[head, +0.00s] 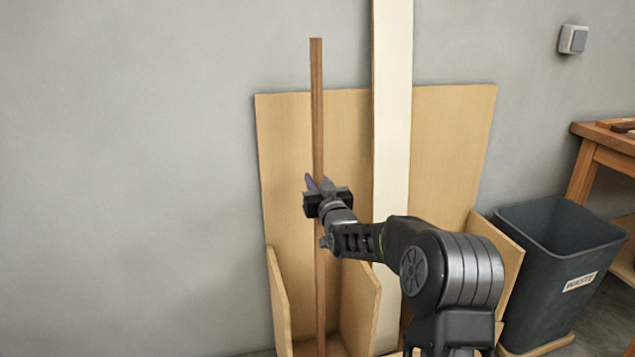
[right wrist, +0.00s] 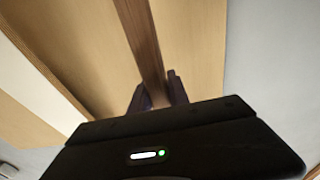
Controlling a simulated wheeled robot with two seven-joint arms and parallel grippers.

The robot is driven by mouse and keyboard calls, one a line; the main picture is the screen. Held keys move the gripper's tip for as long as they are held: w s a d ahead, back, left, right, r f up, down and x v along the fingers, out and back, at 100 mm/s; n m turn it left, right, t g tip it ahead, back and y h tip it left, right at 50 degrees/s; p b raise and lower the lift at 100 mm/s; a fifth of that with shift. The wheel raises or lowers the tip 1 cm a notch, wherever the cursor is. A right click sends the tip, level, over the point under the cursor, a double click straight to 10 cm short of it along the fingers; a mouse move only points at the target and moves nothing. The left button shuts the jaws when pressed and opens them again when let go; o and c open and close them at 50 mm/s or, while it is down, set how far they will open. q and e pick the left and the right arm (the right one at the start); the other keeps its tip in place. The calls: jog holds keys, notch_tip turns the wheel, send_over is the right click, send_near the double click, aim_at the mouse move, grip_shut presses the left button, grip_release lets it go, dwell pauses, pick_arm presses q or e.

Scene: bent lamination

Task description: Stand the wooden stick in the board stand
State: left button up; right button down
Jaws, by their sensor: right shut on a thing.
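The wooden stick (head: 317,110) is long, thin and brown and stands upright in the head view, in front of the left part of the board stand's back panel (head: 445,130). My right gripper (head: 318,184) is shut on the stick around its middle. The right wrist view also shows the stick (right wrist: 143,40) between the two purple fingertips (right wrist: 158,92). The stick's lower part runs down into the left compartment, between the left side wall (head: 279,300) and the divider (head: 360,305). I cannot tell whether its foot touches the stand's floor. My left gripper is not in view.
A tall cream board (head: 392,80) stands in the compartment right of the divider, partly hidden by my right arm. A dark waste bin (head: 555,270) stands right of the stand. A wooden table (head: 600,150) is at the far right. The wall on the left is bare.

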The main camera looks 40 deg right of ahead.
jog(key=shift+w+r, duration=0.1)
jog(key=c, duration=1.2)
grip_release()
jog(key=shift+o, duration=0.2)
jog(key=p+v, duration=0.1)
jog(key=v, duration=0.6)
jog(key=shift+s+a, duration=0.15)
jog(key=shift+s, duration=0.25)
